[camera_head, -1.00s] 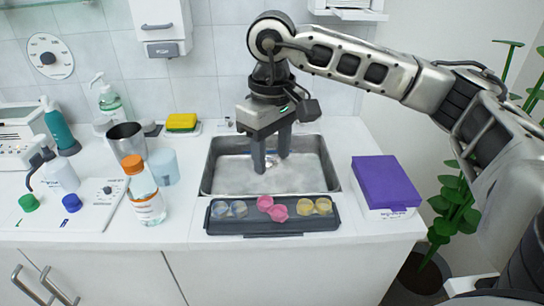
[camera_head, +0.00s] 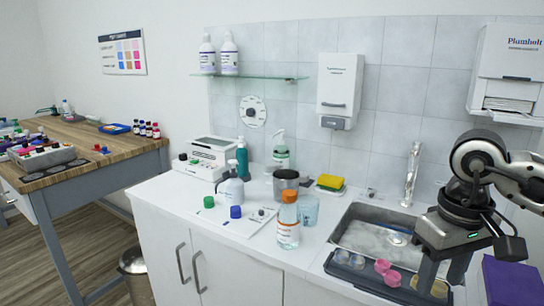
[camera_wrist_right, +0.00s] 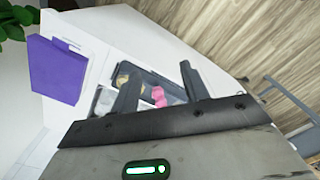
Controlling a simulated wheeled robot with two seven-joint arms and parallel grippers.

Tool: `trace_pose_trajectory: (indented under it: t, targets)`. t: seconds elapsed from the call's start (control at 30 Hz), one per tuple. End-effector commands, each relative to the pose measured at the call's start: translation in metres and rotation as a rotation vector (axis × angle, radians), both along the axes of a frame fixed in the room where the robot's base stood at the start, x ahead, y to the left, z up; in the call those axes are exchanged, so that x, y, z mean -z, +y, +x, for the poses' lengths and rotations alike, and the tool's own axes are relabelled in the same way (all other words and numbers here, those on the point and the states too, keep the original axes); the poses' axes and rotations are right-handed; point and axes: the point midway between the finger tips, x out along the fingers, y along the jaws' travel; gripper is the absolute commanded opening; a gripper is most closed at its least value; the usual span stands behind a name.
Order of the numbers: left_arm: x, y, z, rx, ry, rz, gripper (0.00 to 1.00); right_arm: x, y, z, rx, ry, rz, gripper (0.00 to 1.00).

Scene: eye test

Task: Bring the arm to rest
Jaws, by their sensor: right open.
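My right gripper (camera_head: 444,274) is at the right of the head view, its arm coming in from the right edge. Its two fingers point down, open and apart, with nothing seen between them. They hang over or in front of the right end of the dark tray (camera_head: 362,281), near the yellow cups (camera_head: 437,289); the exact height is hard to tell. In the right wrist view the gripper (camera_wrist_right: 160,82) also shows open, with the pink cups (camera_wrist_right: 158,97) visible beyond its fingers. My left gripper is not in view.
The steel sink (camera_head: 372,238) with its tap (camera_head: 411,176) lies behind the tray. A purple box (camera_head: 510,281) stands close right of the gripper. An orange-capped bottle (camera_head: 288,225) and other bottles stand left. A wooden table (camera_head: 85,140) is at far left.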

Motion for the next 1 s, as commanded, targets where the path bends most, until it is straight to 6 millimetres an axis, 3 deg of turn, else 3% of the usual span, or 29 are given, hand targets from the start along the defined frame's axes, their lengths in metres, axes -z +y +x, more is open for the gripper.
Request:
trace_pose_trajectory:
  t: [0.17,0.37,0.57,0.7,0.77,0.87,0.97,1.0]
  targets:
    - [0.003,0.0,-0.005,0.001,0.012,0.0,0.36,0.023,0.045,-0.01,0.064,0.065,0.166,0.45]
    - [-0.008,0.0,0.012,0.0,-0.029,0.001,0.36,0.041,0.104,-0.028,0.181,0.188,0.379,0.45]
    - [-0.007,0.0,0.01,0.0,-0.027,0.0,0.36,0.046,0.184,-0.062,0.431,0.479,0.688,0.45]
    - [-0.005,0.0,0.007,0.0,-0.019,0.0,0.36,0.022,0.249,-0.085,0.797,0.948,0.963,0.45]
    - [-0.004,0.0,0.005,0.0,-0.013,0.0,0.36,0.006,0.267,-0.085,0.997,1.22,1.053,0.45]
    - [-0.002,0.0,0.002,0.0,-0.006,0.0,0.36,-0.013,0.274,-0.068,1.335,1.725,1.121,0.45]
    - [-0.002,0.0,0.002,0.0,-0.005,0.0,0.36,-0.006,0.259,-0.038,1.658,2.295,1.077,0.45]
    - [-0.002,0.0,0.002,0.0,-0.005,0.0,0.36,0.006,0.248,-0.027,-1.64,-2.355,-0.946,0.45]
